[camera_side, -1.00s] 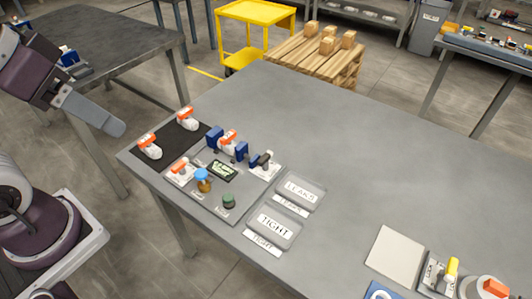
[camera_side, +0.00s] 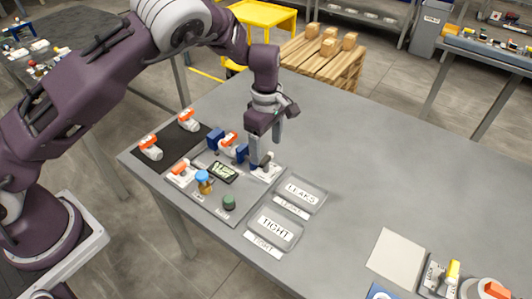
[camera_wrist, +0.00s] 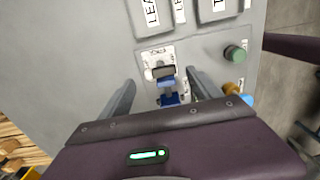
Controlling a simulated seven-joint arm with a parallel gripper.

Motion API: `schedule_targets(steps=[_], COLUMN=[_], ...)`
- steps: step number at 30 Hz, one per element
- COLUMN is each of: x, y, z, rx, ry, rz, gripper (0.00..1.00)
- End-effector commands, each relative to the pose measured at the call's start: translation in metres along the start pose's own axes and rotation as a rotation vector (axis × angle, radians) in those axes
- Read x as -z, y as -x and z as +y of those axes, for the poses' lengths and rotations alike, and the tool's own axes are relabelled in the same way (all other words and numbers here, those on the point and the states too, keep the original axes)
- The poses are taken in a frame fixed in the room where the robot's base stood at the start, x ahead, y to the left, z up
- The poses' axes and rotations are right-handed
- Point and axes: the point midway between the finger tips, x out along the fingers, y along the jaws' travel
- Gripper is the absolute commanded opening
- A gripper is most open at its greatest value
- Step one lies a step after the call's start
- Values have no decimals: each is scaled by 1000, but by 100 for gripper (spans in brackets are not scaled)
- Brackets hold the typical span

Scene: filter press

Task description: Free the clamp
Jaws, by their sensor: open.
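The clamp (camera_side: 268,169) has a dark handle on a white plate, at the right end of the grey test fixture (camera_side: 214,200). In the wrist view the clamp (camera_wrist: 160,72) lies between my fingers, with a blue jaw piece (camera_wrist: 170,99) just below it. An orange-handled white valve (camera_side: 229,139) sits between the blue jaws (camera_side: 215,138). My gripper (camera_side: 264,150) is open and points down over the clamp, a finger on either side of the handle. Whether a finger touches it I cannot tell. The gripper partly hides the clamp in the side view.
Trays marked LEAKS (camera_side: 300,193) and TIGHT (camera_side: 274,229) lie right of the fixture. A blue-topped knob (camera_side: 203,180) and a green button (camera_side: 229,202) stand on it. Two valves rest on a black mat (camera_side: 170,141). The table's right middle is clear.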

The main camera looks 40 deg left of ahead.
Motion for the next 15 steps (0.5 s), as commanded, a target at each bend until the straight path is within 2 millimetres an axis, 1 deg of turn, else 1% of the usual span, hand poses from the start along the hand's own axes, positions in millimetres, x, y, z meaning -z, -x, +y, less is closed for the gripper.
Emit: schedule_targets(steps=[1, 3, 6, 9, 14, 15], x=[1, 1, 1, 1, 1, 1], y=[-10, -21, -32, -35, -35, -35], z=[-1, -1, -1, -1, -1, -1], rx=[4, 4, 2, 2, 1, 1], ry=[1, 1, 0, 0, -1, -1], rz=[1, 2, 0, 0, 0, 0], gripper=[73, 73, 73, 73, 73, 69])
